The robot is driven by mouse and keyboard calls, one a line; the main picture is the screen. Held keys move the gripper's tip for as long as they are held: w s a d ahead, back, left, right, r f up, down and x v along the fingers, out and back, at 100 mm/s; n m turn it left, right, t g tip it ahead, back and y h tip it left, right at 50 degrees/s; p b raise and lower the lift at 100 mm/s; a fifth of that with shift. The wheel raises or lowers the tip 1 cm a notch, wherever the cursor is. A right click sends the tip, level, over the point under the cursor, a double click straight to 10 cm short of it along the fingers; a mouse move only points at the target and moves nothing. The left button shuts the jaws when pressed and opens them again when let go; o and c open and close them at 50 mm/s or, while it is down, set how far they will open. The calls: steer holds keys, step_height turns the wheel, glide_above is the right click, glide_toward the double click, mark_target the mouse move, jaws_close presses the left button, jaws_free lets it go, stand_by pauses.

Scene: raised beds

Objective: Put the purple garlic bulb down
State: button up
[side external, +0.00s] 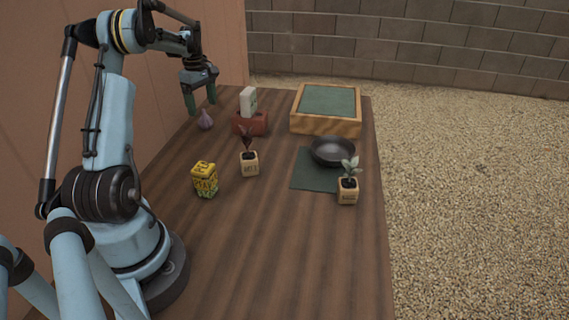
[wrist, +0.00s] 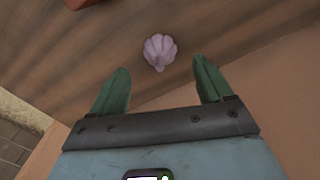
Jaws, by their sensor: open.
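The purple garlic bulb (side external: 205,120) stands on the wooden table near its far left edge, by the wall. It also shows in the wrist view (wrist: 160,51), beyond and between my fingertips. My gripper (side external: 200,106) is above the bulb and open, its two green fingers (wrist: 160,78) spread apart with nothing between them. The bulb is apart from both fingers.
A terracotta block with a pale packet (side external: 249,102) stands right of the bulb. The front is clear.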

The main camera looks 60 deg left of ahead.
mark_target(204, 110)
step_height(204, 110, up, 6)
steer(key=shift+r, duration=0.15)
steer(key=shift+w+d+r, duration=0.1)
steer(key=shift+d+r, duration=0.1)
steer(key=shift+r, duration=0.05)
steer(key=w+d+r+m+t+y, duration=0.1)
steer(key=w+d+r+m, duration=0.1)
steer(key=d+m, duration=0.35)
steer(key=w+d+r+m+t, duration=0.1)
steer(key=w+d+r+m, duration=0.1)
steer(key=d, duration=0.7)
steer(key=w+d+r+m+t+y, duration=0.1)
steer(key=w+d+r+m, duration=0.15)
steer(key=d, duration=0.45)
steer(key=s+d+f+m+t+h, duration=0.1)
steer(key=s+d+f+m+t, duration=0.1)
steer(key=d+m, duration=0.4)
steer(key=s+d+f+m+t+h, duration=0.1)
steer(key=s+d+m, duration=0.4)
steer(key=d, duration=0.9)
step_height(204, 110, down, 3)
steer(key=shift+s+d+r+m+t, duration=0.1)
steer(key=shift+s+d+m+t, duration=0.2)
steer(key=shift+m+t, duration=0.4)
